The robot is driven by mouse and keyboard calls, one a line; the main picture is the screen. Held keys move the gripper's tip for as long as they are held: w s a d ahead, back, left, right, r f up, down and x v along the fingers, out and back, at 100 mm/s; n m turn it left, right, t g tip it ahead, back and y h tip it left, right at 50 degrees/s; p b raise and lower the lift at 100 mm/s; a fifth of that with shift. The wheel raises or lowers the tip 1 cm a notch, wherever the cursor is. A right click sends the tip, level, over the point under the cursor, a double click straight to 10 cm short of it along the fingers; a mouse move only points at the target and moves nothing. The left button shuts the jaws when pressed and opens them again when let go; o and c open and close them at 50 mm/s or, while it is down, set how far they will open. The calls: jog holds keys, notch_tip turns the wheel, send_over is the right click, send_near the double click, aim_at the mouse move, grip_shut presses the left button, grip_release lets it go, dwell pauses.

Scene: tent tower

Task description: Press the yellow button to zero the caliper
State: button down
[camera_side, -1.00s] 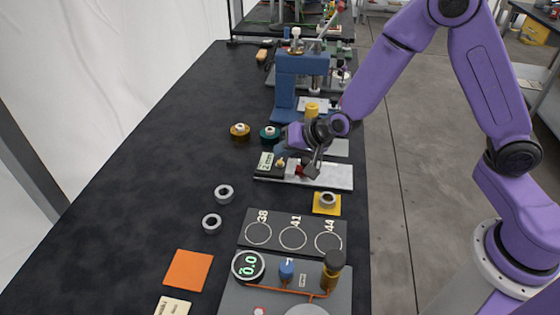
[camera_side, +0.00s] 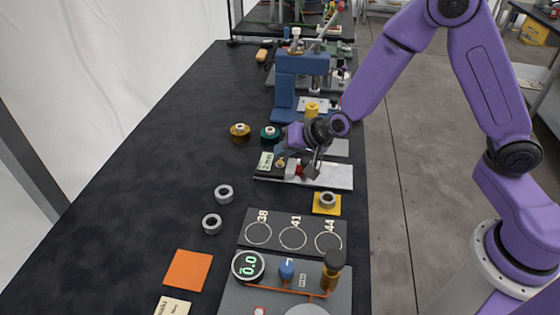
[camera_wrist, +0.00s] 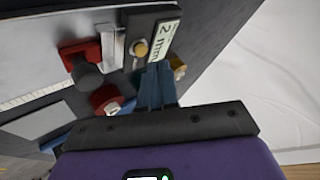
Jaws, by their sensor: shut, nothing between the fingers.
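The caliper (camera_side: 330,179) lies on the black bench, its display (camera_side: 265,161) at the left end. In the wrist view the display (camera_wrist: 163,40) shows digits ending in "2 mm", partly cut off. The yellow button (camera_wrist: 140,48) is a small round cap beside the display; it also shows in the side view (camera_side: 280,162). My gripper (camera_wrist: 157,68) is shut and empty, its blue fingertips together just beside the button and display edge. In the side view my gripper (camera_side: 281,151) is over the caliper's left end. I cannot tell whether the tips touch the caliper.
A gold spool (camera_side: 240,133) and a green spool (camera_side: 270,134) stand behind the caliper. A blue press (camera_side: 284,88) is farther back. In front are a ring on a yellow pad (camera_side: 326,209) and a marked board (camera_side: 275,222).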

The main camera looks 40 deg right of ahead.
aim_at(284, 166)
jog(key=shift+f, duration=0.1)
jog(key=shift+f, duration=0.3)
jog(key=shift+f, duration=0.4)
dwell(0.6)
jog(key=shift+r, duration=0.85)
notch_tip(284, 166, up, 5)
dwell(0.8)
dwell(0.5)
